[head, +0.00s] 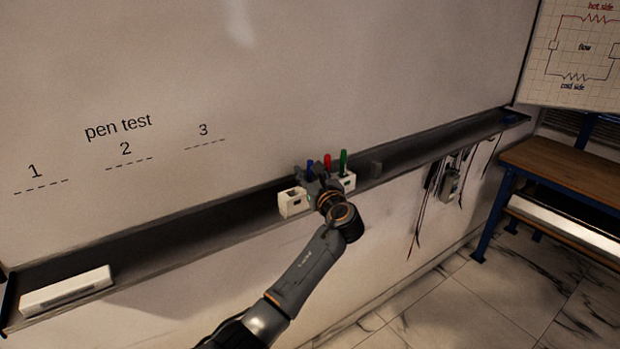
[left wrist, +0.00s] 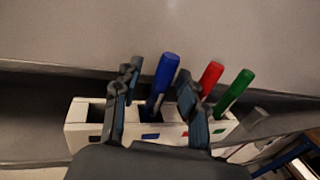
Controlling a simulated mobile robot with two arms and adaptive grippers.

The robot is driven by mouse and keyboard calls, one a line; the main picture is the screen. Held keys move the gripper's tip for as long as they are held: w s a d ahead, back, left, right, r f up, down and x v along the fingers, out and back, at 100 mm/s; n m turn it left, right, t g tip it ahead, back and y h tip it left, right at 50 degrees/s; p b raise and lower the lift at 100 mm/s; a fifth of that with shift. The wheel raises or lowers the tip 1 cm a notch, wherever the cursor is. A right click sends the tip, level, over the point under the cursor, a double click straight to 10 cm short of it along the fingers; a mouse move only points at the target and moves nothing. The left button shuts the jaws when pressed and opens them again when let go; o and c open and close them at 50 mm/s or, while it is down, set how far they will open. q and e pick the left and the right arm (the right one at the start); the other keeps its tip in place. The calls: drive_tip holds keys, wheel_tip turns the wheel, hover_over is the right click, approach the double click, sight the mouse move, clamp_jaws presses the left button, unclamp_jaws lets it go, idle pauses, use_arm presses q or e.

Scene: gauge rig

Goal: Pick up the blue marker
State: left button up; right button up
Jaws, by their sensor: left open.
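The blue marker (head: 310,168) stands tilted in a white holder (head: 293,203) on the tray of the whiteboard. In the left wrist view the blue marker (left wrist: 162,80) rises between the two fingers of my left gripper (left wrist: 160,88). The fingers are open, one on each side of it, with a visible gap to the left finger. In the head view my left gripper (head: 318,182) covers the middle of the holder. The holder (left wrist: 75,127) has coloured labels on its front, and its leftmost slot looks empty. My right gripper is not in view.
A red marker (head: 327,161) and a green marker (head: 344,160) stand just right of the blue one. A white eraser-like block (head: 66,291) lies at the tray's left end. The tray (head: 190,230) between is clear. A workbench (head: 560,170) stands at right.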

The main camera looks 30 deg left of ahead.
use_arm(q)
clamp_jaws()
drive_tip(key=shift+d+r, duration=0.1)
